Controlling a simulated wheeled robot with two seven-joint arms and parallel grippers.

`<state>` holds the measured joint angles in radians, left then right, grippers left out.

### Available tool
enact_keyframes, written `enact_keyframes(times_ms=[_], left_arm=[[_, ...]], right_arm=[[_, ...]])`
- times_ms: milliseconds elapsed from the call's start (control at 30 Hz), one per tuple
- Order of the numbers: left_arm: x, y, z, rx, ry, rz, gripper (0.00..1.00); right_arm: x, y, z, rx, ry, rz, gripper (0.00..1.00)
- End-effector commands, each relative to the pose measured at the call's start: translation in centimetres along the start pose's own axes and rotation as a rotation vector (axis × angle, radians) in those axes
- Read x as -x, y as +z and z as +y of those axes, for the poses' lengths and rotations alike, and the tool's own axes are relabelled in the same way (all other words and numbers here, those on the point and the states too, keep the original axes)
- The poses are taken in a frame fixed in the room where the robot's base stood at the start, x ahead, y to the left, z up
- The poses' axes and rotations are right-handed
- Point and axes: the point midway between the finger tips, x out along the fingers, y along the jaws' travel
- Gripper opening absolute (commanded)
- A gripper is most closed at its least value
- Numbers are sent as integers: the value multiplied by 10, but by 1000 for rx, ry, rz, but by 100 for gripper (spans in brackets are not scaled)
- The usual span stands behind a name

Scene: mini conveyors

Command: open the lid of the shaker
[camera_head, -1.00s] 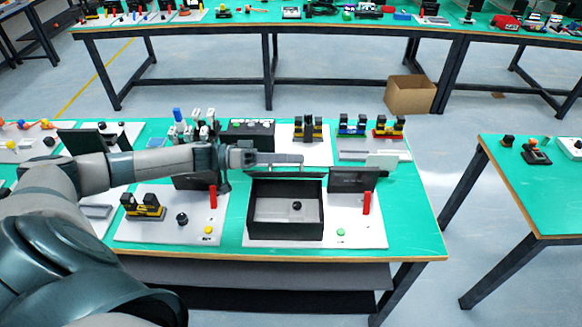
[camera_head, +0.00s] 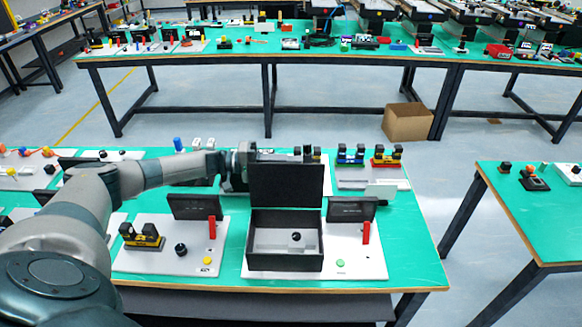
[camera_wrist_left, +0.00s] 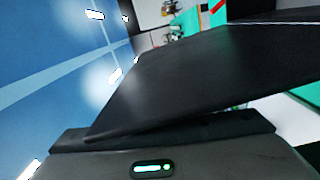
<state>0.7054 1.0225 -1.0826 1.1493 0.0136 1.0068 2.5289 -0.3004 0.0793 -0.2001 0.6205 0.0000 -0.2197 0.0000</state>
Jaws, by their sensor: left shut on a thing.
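The shaker (camera_head: 286,262) is a black open-topped box on a white board, with a dark round knob inside. Its black lid (camera_head: 288,187) stands raised at the back edge, its broad face toward the head camera. My left gripper (camera_head: 247,158) is at the lid's upper left edge and is shut on it. In the left wrist view the lid (camera_wrist_left: 200,75) fills the middle as a dark slanting panel. The fingertips are mostly hidden behind the lid. My right gripper is not in view.
A dark panel (camera_head: 352,209) and a red upright piece (camera_head: 366,232) stand right of the box, with a green button (camera_head: 340,263) in front. A similar board (camera_head: 150,260) lies to the left. Black-topped devices (camera_head: 351,155) stand behind. The green table (camera_head: 415,265) is clear at the right.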

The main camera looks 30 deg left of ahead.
Motion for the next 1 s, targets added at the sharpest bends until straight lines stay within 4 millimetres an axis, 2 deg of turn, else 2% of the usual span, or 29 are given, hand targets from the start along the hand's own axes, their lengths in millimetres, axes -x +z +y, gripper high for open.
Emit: enact_keyframes(times_ms=[467,500,567,1000], left_arm=[[0,-2,-4,23,-3,1,0],[0,-2,-4,23,-3,0,16],[0,-2,-4,23,-3,0,28],[5,-2,-4,22,-1,0,28]], right_arm=[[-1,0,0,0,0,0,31],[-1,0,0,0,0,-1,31],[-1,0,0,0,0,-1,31],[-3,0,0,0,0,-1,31]])
